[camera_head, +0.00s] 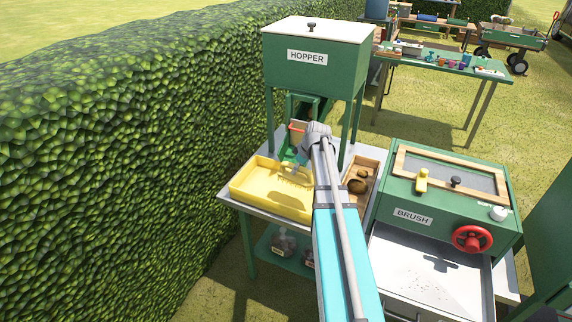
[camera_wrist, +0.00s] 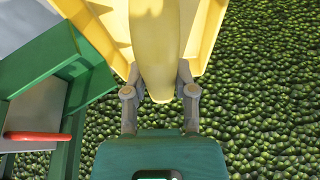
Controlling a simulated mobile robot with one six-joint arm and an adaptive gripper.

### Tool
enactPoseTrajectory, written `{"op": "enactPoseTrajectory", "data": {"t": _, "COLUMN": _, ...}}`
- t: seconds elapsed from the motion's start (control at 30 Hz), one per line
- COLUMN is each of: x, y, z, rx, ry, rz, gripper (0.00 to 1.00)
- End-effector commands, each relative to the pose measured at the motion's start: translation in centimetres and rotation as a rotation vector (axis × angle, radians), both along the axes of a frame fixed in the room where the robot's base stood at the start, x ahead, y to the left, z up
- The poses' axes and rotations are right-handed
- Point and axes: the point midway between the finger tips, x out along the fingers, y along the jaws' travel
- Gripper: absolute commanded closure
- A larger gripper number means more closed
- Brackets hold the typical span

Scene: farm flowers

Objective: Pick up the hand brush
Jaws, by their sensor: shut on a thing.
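My gripper (camera_wrist: 160,90) is shut on a pale yellow, rounded handle (camera_wrist: 160,45) in the wrist view. It looks like the hand brush's handle, but no bristles show clearly, so I cannot be sure. The handle runs up out of the picture, over a yellow tray (camera_wrist: 205,30). In the head view my gripper (camera_head: 298,160) is at the far right part of the yellow tray (camera_head: 255,200), beside the hopper's legs. My own arm hides part of this area. I cannot tell whether the held thing touches the tray.
The green hopper (camera_head: 315,75) stands just behind the tray, with a green chute and a red part below. A wooden box (camera_head: 372,168) with brown things is to the right. Further right is the green BRUSH machine (camera_head: 460,225) with a red handwheel (camera_head: 472,239). A hedge (camera_head: 130,140) borders the left.

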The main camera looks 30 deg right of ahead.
Motion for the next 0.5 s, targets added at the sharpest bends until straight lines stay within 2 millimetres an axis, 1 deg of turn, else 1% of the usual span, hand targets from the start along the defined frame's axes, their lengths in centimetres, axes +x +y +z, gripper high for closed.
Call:
{"op": "enactPoseTrajectory", "data": {"t": 0.03, "x": -1.3, "y": -0.3, "z": 0.9, "rx": 0.001, "ry": 0.0, "rz": -0.002, "gripper": 1.0}}
{"op": "enactPoseTrajectory", "data": {"t": 0.2, "x": -3.5, "y": -1.3, "z": 1.9, "rx": 0.001, "ry": -0.001, "rz": -0.001, "gripper": 1.0}}
{"op": "enactPoseTrajectory", "data": {"t": 0.33, "x": -4.6, "y": -1.8, "z": 2.3, "rx": 0.001, "ry": -0.001, "rz": -0.001, "gripper": 1.0}}
{"op": "enactPoseTrajectory", "data": {"t": 0.5, "x": -5.3, "y": -2.1, "z": 2.6, "rx": 0.0, "ry": -0.001, "rz": 0.001, "gripper": 1.0}}
